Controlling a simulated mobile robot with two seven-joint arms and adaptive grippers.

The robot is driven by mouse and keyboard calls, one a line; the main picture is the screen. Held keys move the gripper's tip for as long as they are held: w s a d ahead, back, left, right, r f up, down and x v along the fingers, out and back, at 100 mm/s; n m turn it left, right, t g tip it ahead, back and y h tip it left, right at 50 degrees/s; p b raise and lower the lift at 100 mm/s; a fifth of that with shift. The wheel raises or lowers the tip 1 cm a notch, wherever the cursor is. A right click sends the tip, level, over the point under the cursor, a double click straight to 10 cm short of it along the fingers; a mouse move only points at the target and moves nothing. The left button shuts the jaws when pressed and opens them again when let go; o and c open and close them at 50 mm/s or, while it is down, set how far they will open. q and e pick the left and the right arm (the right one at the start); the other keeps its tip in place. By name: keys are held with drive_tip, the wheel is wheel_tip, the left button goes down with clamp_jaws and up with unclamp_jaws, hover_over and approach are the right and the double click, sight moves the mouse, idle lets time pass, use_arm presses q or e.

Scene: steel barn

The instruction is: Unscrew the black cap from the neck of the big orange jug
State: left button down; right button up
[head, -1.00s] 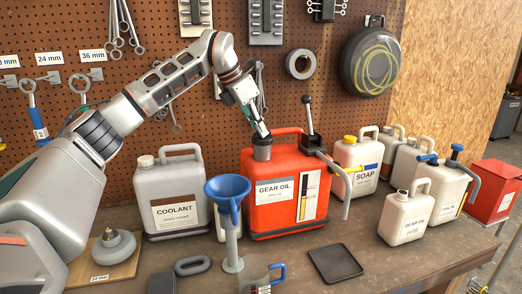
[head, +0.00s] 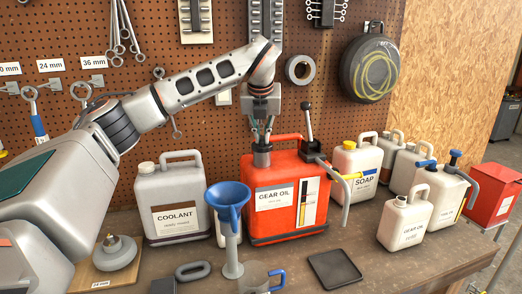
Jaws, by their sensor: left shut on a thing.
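The big orange jug (head: 270,222), labelled GEAR OIL, stands upright on the bench against the pegboard. Its dark grey-black cap (head: 262,158) is on the neck at the jug's top left. My left gripper (head: 262,143) comes down from above, its fingers shut on the cap and partly covering its top. I cannot tell how far the cap is turned on the neck. A pump with a black-knobbed lever (head: 309,125) and a grey spout stands on the jug's top right, close beside the gripper. My right gripper is not in view.
A blue funnel (head: 228,196) on a stand is just in front of the jug. A grey COOLANT jug (head: 170,190) stands to its left. White jugs, including SOAP (head: 356,165), stand to the right. A black tray (head: 334,269) lies in front.

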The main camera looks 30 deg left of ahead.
sight(263, 139)
use_arm(q)
drive_tip(key=shift+d+f+n+g+y, duration=0.15)
drive_tip(key=shift+n+g+y, duration=0.3)
drive_tip(key=shift+n, duration=0.65)
drive_tip(key=shift+w+d+n+g+y, duration=0.1)
drive_tip(key=shift+n+g+y, duration=0.2)
drive_tip(key=shift+n, duration=0.6)
drive_tip(key=shift+r, duration=1.1)
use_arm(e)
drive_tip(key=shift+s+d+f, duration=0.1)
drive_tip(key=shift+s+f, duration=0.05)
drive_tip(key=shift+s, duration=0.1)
use_arm(q)
drive_tip(key=shift+r, duration=0.25)
drive_tip(key=shift+r, duration=0.4)
wheel_tip(263, 139, up, 2)
drive_tip(key=shift+r, duration=1.4)
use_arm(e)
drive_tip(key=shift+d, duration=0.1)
